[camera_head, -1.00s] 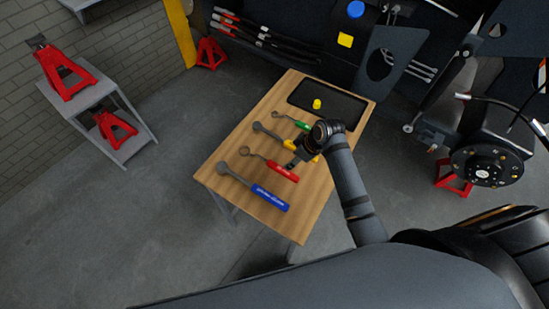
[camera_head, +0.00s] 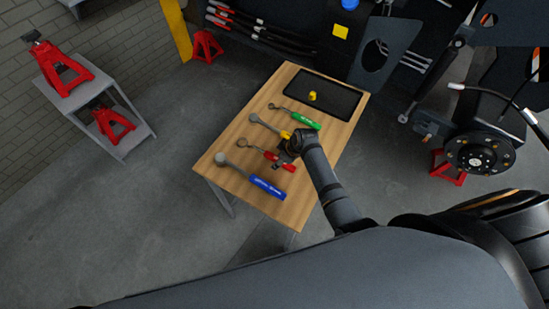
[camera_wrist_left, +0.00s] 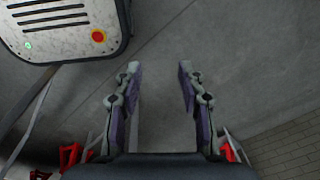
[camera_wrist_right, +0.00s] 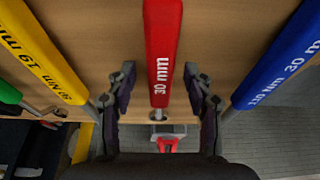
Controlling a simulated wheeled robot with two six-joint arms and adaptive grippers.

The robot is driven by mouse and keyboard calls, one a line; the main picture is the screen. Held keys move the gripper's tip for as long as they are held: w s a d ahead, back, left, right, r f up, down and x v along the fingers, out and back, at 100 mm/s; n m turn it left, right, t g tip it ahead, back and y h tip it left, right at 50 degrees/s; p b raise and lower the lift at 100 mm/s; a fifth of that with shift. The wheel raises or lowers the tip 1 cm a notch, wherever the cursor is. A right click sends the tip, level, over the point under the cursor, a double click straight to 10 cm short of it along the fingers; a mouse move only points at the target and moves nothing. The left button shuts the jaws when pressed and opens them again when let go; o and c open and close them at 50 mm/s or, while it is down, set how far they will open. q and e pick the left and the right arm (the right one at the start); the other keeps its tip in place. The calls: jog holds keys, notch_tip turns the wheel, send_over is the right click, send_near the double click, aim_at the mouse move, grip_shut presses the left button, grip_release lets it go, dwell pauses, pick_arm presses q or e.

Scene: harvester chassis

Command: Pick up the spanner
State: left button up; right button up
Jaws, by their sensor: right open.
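Several spanners lie side by side on the wooden table (camera_head: 216,151), with blue (camera_head: 267,187), red (camera_head: 270,155), yellow (camera_head: 284,134) and green (camera_head: 305,122) handles. The task does not say which one is meant. My right gripper (camera_head: 283,159) is over the red handle and partly hides it. In the right wrist view, the fingers of the right gripper (camera_wrist_right: 158,80) are open, one on each side of the red handle (camera_wrist_right: 162,50), marked 30 mm, with gaps both sides. My left gripper (camera_wrist_left: 158,70) is open and empty, away from the table.
A black tray (camera_head: 340,106) with a small yellow item (camera_head: 312,96) is at the table's far end. Red stands (camera_head: 62,68) are on a grey shelf at left. A wheel hub (camera_head: 480,155) is at right. Blue and yellow handles flank the right gripper.

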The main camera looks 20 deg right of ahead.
grip_shut()
pick_arm(q)
jog(key=shift+w, duration=0.7)
jog(key=shift+s, duration=0.1)
pick_arm(e)
jog(key=shift+r, duration=0.1)
jog(key=shift+r, duration=0.2)
notch_tip(320, 180, up, 2)
jog(key=shift+w+r, duration=0.1)
jog(key=shift+r, duration=0.15)
pick_arm(q)
notch_tip(320, 180, down, 2)
jog(key=shift+s+f+b, duration=0.1)
jog(key=shift+s+b, duration=0.05)
jog(key=shift+b, duration=1)
pick_arm(e)
jog(key=s+d+r, duration=0.3)
jog(key=s+r, duration=0.7)
jog(key=s, duration=0.4)
jog(key=shift+d, duration=0.15)
jog(key=shift+w, duration=0.1)
